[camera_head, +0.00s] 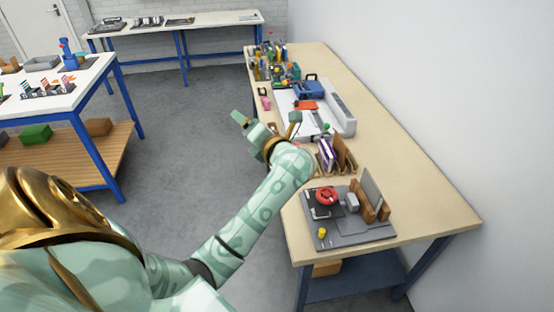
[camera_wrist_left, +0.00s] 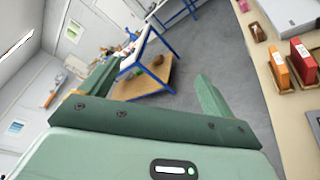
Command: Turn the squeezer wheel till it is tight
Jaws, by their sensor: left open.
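The squeezer's red wheel (camera_head: 327,196) sits at the near end of the right-hand bench. It is on a dark grey base plate (camera_head: 368,233), beside a grey metal block (camera_head: 352,201) and upright wooden pieces (camera_head: 367,207). My left gripper (camera_head: 267,118) is past the wheel, up and to its left in the head view, apart from it. Its two fingers are spread with nothing between them; they also show spread in the left wrist view (camera_wrist_left: 155,88). The wheel is not seen in the left wrist view. My right gripper is in neither view.
The bench (camera_head: 420,190) runs along the right wall. It holds a wooden rack of books (camera_head: 328,155), a white tray (camera_head: 345,122), a blue box (camera_head: 309,89) and several bottles. A white table (camera_head: 85,82) stands at left. Open grey floor lies between.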

